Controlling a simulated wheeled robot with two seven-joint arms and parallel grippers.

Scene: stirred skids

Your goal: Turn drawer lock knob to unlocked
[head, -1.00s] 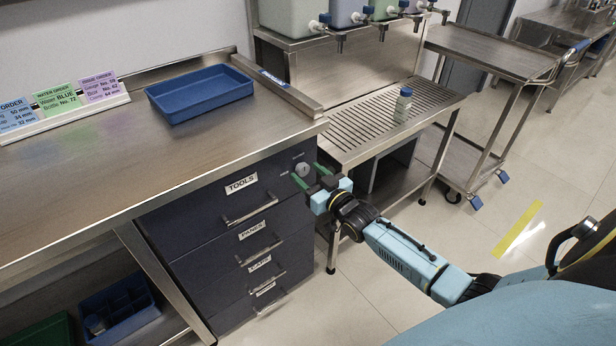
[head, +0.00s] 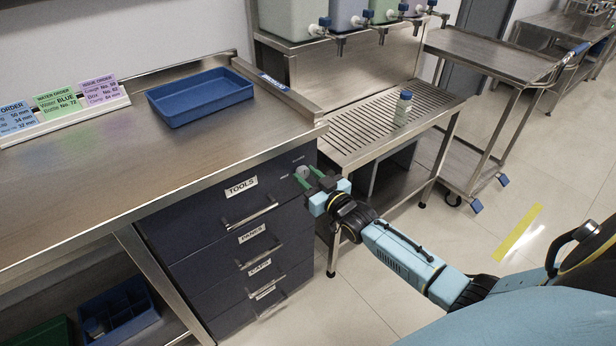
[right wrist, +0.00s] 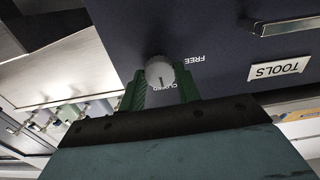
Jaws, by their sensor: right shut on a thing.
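The lock knob (head: 302,171) is a small pale round knob at the upper right of the dark TOOLS drawer (head: 207,208). In the right wrist view the knob (right wrist: 159,70) sits between the two green fingers of my right gripper (right wrist: 161,84), which is shut on it. A small dark mark on the knob's face points toward the word CLOSED, partly hidden by the knob and fingers. The word FREE stands to one side. The right gripper (head: 306,178) also shows in the head view, in front of the drawer. My left gripper is not in view.
Drawer handles (head: 250,213) stick out below and left of the knob. A blue tray (head: 200,110) lies on the steel counter above. A slatted steel stand (head: 350,130) with a small bottle (head: 402,108) is to the right. Floor in front of the stand is clear.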

